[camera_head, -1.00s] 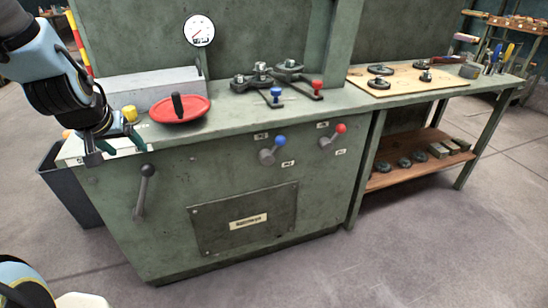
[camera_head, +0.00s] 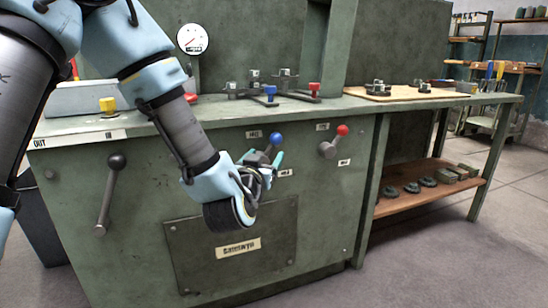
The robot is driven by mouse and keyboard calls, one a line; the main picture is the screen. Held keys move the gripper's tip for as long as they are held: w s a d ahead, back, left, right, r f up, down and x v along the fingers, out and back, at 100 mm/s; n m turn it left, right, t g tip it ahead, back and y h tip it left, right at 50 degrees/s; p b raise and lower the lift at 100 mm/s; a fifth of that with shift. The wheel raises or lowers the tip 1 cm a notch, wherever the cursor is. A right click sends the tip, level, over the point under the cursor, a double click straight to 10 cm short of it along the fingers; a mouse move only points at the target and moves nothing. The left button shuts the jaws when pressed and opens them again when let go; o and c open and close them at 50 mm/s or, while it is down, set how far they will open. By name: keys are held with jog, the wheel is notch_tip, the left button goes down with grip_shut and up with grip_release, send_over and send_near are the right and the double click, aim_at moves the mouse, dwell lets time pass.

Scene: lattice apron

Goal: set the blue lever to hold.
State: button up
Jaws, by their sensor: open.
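The blue lever (camera_head: 277,139) is on the front panel of the green cabinet. Its round blue knob points up and to the right, and its hub is mostly hidden behind my gripper. A small label (camera_head: 254,134) is up and left of the knob, and another label (camera_head: 285,173) is below it on the right; their words are too small to read. My gripper (camera_head: 265,159) is at the lever, just below the knob, with its teal fingertips spread. I cannot tell whether the fingers touch the lever or straddle its shaft.
A red-knobbed lever (camera_head: 342,130) is close on the right. A black-knobbed lever (camera_head: 116,162) is on the left of the panel. Clamps with blue and red handles (camera_head: 271,91) stand on the cabinet top. A side table (camera_head: 440,101) is at right; the floor in front is clear.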

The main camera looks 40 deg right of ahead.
aim_at(275, 142)
jog(key=x, duration=1)
jog(key=shift+w+d, duration=0.25)
jog(key=shift+d, duration=0.05)
grip_shut()
dwell(1.0)
